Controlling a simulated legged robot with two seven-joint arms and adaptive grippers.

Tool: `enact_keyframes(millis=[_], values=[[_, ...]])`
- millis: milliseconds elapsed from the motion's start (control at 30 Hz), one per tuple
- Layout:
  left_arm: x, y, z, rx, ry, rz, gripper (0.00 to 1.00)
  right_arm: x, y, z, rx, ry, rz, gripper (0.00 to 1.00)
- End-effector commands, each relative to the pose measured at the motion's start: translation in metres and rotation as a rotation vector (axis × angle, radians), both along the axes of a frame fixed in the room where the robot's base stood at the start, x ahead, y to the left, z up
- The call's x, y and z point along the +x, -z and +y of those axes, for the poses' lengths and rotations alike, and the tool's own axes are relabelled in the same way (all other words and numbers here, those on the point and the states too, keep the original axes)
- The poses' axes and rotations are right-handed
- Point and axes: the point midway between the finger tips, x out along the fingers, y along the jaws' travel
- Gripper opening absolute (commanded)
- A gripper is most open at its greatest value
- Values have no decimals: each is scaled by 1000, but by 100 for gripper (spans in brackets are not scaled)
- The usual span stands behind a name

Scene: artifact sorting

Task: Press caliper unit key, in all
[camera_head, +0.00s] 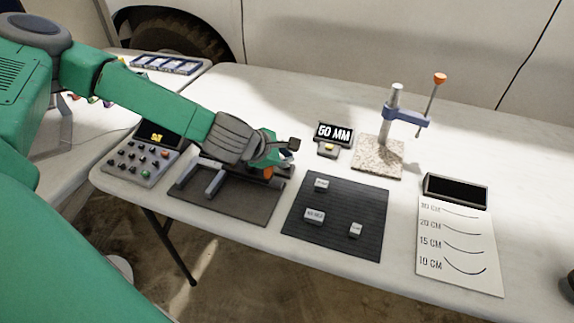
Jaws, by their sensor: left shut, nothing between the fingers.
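A small dark display (334,133) reading "50 MM" stands at the middle of the white table. A yellowish key (329,147) sits on the grey base just in front of it. My left gripper (290,150) is shut and empty, a little to the left of the key and apart from it. My left arm reaches over a dark tray with grey rails (216,184) and hides part of it. I cannot tell for certain which part is the caliper. My right gripper is out of view.
A dark ribbed mat (343,190) holds three small labelled blocks. Behind it a stand with an orange-knobbed lever (390,120) rises from a speckled base. A button panel (140,162) lies left. A chart sheet (455,270) and black box (456,188) lie right.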

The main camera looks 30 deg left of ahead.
Motion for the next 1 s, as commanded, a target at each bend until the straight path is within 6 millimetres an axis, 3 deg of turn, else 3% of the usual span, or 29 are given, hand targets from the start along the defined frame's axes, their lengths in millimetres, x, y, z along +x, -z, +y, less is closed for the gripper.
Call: enact_keyframes(millis=[1000], values=[[-1,11,1,1,-1,1,0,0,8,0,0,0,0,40]])
